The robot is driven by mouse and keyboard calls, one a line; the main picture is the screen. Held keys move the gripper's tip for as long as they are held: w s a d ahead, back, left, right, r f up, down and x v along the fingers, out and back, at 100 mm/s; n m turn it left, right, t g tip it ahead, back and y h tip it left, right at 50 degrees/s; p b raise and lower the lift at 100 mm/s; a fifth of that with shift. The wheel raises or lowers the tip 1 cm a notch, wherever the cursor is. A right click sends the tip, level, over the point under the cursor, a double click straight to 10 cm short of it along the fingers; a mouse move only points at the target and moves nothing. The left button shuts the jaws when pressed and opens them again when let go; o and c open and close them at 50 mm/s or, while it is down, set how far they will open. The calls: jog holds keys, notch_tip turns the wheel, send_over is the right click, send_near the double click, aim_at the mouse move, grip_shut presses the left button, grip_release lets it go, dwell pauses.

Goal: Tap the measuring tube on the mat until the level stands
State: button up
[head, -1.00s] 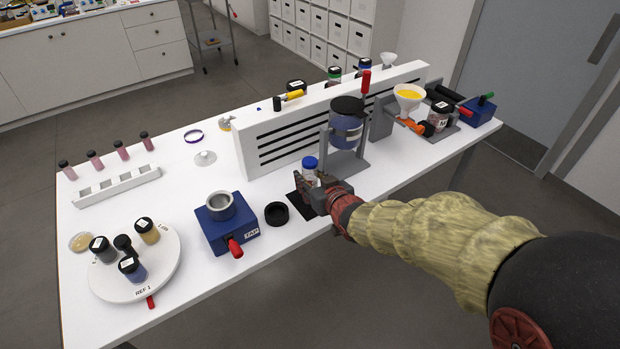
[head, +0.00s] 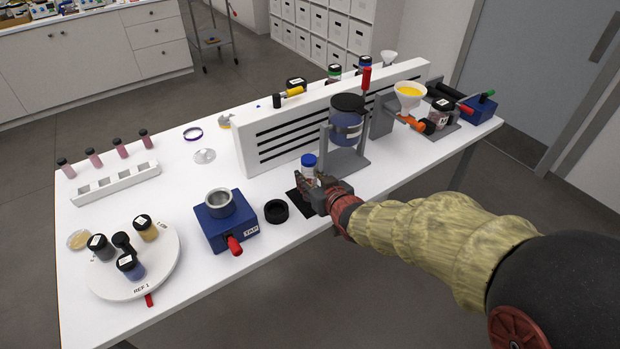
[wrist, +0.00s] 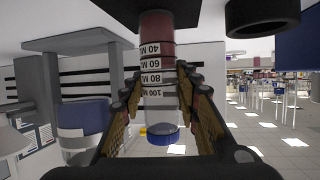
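The measuring tube (head: 308,168) has a clear body, a blue cap and white volume labels. It stands upright over the black mat (head: 297,203) at the table's front edge. In the wrist view the tube (wrist: 158,60) appears upside down, with pinkish-red powder at its base end and a clear part by the blue cap. My gripper (head: 311,184) is closed around the tube, one finger on each side. The tube's base is close to the mat; I cannot tell if they touch.
A blue TAP box (head: 228,226) with a red handle and a black ring (head: 276,211) stand left of the mat. Behind is a blue jar in a grey stand (head: 346,125) before a white slotted panel (head: 262,150). A round jar plate (head: 167,262) is far left.

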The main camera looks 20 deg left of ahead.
jog(key=c, duration=0.6)
grip_shut()
jog(key=shift+r+p, duration=0.5)
jog(key=shift+r, duration=0.15)
jog(key=o, duration=0.9)
grip_release()
jog(key=shift+f, duration=0.1)
